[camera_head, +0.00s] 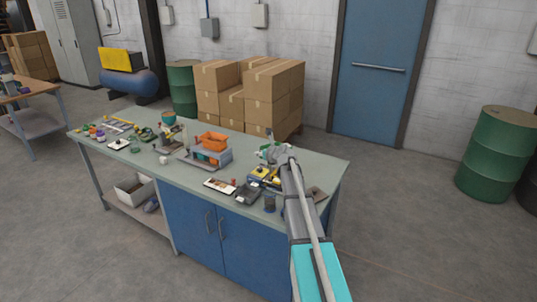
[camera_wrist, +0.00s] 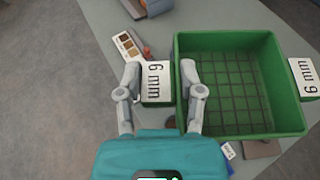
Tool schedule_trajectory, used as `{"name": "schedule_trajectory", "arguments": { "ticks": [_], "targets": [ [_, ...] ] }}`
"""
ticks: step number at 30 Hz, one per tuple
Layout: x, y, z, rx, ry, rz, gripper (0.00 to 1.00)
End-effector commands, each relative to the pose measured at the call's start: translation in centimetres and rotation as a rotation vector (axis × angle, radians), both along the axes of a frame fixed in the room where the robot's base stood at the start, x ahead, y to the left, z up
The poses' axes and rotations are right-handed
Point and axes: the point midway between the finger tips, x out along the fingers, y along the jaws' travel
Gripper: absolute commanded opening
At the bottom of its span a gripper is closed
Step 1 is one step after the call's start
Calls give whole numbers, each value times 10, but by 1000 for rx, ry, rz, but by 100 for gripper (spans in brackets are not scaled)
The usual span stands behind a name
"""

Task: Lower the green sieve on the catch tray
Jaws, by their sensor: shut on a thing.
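The green sieve (camera_wrist: 243,134) fills the right of the wrist view. It is a square green frame with a dark mesh floor, and white "6 mm" labels stand out on its left and right sides. My gripper (camera_wrist: 160,76) has its fingers on either side of the green handle block with the left label, and is shut on it. In the head view my gripper (camera_head: 277,153) is over the right part of the workbench, with only a little of the green sieve (camera_head: 264,152) showing. I cannot pick out the catch tray for certain; the gap below the sieve is hidden.
The workbench (camera_head: 325,162) is crowded left of my arm. A grey-blue box with an orange bin (camera_head: 212,141), a sample card (camera_head: 219,186) and a dark tray-like item (camera_head: 248,194) stand there. Yellow items (camera_head: 265,175) lie close below my gripper. The bench's far right corner is bare.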

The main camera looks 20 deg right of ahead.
Motion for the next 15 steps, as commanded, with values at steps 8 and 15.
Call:
{"name": "schedule_trajectory", "arguments": {
  "ticks": [8,15],
  "targets": [
    [0,0,-15,0,0,0,0],
    [0,0,-27,-1,0,0,0]
  ]
}}
